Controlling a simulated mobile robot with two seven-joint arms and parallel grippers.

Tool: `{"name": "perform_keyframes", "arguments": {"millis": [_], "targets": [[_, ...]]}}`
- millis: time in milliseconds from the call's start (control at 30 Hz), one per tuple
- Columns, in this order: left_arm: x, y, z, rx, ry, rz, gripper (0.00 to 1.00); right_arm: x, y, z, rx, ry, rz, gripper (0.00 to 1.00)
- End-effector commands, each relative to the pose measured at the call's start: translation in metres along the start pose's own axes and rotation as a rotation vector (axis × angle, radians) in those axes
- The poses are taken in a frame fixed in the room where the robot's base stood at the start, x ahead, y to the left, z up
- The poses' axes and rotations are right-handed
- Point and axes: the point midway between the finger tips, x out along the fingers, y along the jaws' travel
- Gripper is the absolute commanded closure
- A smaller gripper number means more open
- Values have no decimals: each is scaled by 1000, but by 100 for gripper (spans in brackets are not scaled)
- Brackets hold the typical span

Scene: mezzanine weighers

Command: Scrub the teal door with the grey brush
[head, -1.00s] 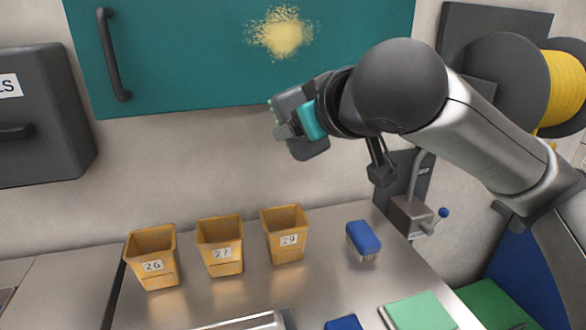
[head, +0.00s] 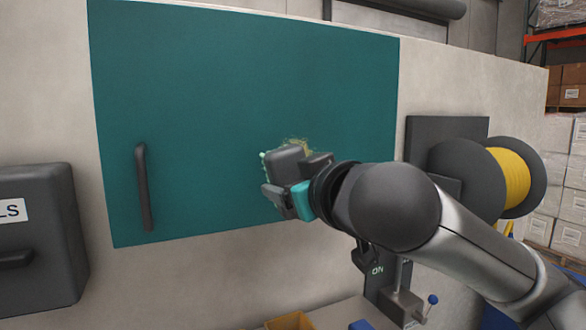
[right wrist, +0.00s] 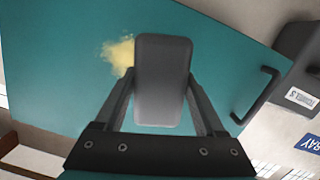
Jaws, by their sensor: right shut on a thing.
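The teal door (head: 230,90) fills the upper middle of the head view and has a dark handle (head: 144,188) at its left. A patch of yellow dirt (head: 297,143) sits on its lower middle, mostly hidden behind the brush and gripper. It shows more clearly in the right wrist view (right wrist: 117,54), just left of the brush. My right gripper (head: 295,180) is shut on the grey brush (head: 283,161), whose grey back faces the wrist camera (right wrist: 163,80). The brush is close in front of the door; I cannot tell whether its bristles touch. My left gripper is not in view.
A dark grey box (head: 38,245) hangs on the wall at the left. A reel of yellow hose (head: 510,177) is mounted right of the door. Below are a lever switch (head: 403,305), an orange bin (head: 290,321) and a blue brush top (head: 360,325). The door's left half is clear.

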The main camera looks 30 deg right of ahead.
Motion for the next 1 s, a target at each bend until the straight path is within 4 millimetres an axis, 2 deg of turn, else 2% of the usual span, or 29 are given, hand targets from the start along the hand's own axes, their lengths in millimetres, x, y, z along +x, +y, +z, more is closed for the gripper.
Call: {"name": "perform_keyframes", "arguments": {"millis": [33, 300, 600, 1000], "targets": [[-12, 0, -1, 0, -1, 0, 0, 1, 1, -4, -2, -3, -1, 72], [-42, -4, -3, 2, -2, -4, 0, 9, 0, -5, -6, -1, -9, 72], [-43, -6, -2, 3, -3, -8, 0, 39, -2, -6, -5, 2, -9, 72], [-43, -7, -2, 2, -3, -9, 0, 46, -2, -7, -6, 3, -9, 72]]}}
